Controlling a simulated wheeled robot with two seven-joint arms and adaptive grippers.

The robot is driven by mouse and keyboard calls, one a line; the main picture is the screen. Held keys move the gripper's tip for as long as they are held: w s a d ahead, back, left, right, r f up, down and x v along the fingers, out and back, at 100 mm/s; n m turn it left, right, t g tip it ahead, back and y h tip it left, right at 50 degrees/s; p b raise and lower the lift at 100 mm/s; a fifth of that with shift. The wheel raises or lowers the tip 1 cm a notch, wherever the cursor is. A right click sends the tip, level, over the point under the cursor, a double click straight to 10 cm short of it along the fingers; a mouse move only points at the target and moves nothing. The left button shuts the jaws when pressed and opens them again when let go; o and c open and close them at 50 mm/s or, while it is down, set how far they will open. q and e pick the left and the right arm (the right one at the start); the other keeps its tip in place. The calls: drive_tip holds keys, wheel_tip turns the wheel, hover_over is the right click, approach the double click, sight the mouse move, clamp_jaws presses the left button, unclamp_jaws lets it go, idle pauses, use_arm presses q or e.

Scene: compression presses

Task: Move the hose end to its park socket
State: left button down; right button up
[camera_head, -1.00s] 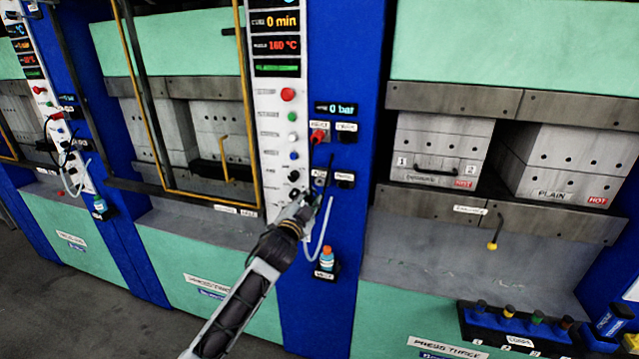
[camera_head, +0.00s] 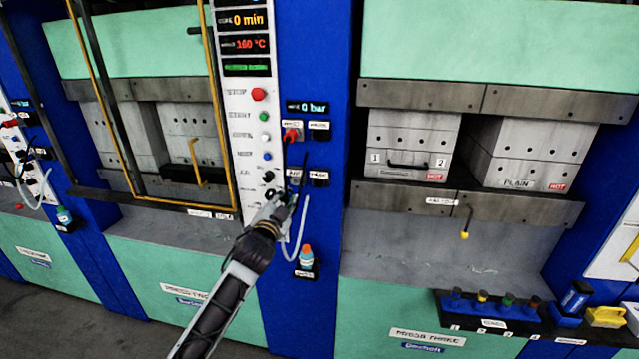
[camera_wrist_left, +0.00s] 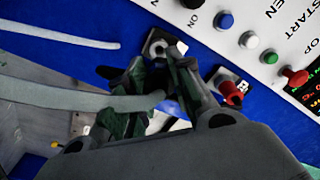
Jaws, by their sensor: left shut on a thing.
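The pale grey hose (camera_wrist_left: 60,95) runs in from the left in the left wrist view, and its end lies between the fingers of my left gripper (camera_wrist_left: 160,92). In the head view my left gripper (camera_head: 285,200) is at the press's control panel, low beside the sockets, shut on the hose end. The hose also hangs below it there (camera_head: 298,235). A black ring socket (camera_wrist_left: 158,46) on a pale plate shows just beyond the fingers, apart from the hose. A red connector (camera_head: 291,135) sits in the upper left socket. A dark socket (camera_head: 320,131) is to its right, another (camera_head: 320,178) below. My right gripper is out of view.
The panel (camera_head: 247,110) has several buttons. A bottle (camera_head: 306,258) stands in a black holder below the sockets. Press three, at right, has metal blocks (camera_head: 410,140) and a rack of coloured caps (camera_head: 500,310). A second pale hose (camera_wrist_left: 60,35) shows in the wrist view.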

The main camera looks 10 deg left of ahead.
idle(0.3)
use_arm(q)
drive_tip(key=shift+s+d+f, duration=0.1)
drive_tip(key=shift+d+f, duration=0.15)
drive_tip(key=shift+d, duration=0.3)
drive_tip(key=s+d, duration=0.1)
drive_tip(key=d, duration=0.5)
drive_tip(key=shift+s+d+r, duration=0.35)
drive_tip(key=shift+s+d, duration=0.05)
drive_tip(key=shift+w, duration=0.1)
drive_tip(key=shift+w+d, duration=0.15)
drive_tip(key=shift+w, duration=2.65)
